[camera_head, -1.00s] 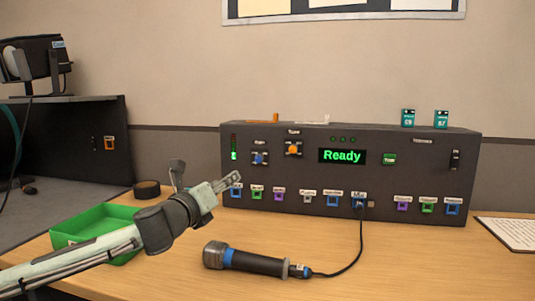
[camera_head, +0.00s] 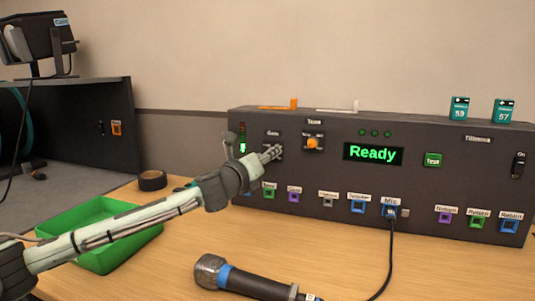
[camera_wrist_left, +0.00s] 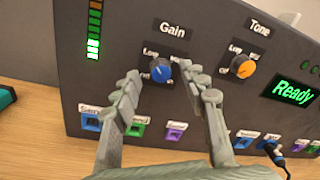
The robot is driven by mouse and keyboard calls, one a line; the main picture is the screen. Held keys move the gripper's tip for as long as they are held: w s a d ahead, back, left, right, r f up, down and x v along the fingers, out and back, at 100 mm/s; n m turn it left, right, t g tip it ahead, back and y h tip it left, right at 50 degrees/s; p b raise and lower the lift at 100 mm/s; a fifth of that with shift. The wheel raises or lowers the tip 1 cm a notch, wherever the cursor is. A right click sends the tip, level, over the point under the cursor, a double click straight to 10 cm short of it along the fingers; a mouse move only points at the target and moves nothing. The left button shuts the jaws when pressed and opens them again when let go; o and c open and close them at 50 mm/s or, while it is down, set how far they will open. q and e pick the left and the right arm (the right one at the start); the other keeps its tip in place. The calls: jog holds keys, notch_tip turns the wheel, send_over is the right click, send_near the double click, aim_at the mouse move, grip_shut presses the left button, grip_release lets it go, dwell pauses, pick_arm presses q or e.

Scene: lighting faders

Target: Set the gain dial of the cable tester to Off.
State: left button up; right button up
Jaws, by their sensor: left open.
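The cable tester (camera_head: 330,225) is a dark box on the wooden table, with a green "Ready" display (camera_head: 373,153). Its gain dial is a blue knob (camera_wrist_left: 161,70) under the "Gain" label in the left wrist view, with "Low" marked to its upper left; the other position labels are partly hidden or too small to read. In the head view my gripper covers the knob. My left gripper (camera_wrist_left: 163,92) is open, its fingers on either side of the knob, pointing at the panel. I cannot tell whether they touch it. My right gripper is not in view.
The orange tone dial (camera_wrist_left: 243,66) is just right of the gain dial. A row of labelled sockets runs below, with a cable in the Mic one (camera_head: 389,211). A microphone (camera_head: 240,279), a green tray (camera_head: 88,262) and a black tape roll (camera_head: 152,180) lie on the table.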

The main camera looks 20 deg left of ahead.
pick_arm(q)
jog(key=shift+w+d, duration=0.1)
jog(key=shift+w, duration=0.55)
grip_shut()
jog(key=shift+n, duration=0.3)
jog(key=shift+d+f+n+t+y, duration=0.1)
jog(key=shift+n+t+y, duration=0.1)
jog(key=shift+n, duration=2.85)
jog(key=shift+a+f+n+t+y, duration=0.1)
jog(key=shift+f+n+y, duration=0.1)
jog(key=shift+n, duration=2.8)
jog(key=shift+d+f+n+t+y, duration=0.1)
jog(key=shift+n+y, duration=0.1)
jog(key=shift+n, duration=2.85)
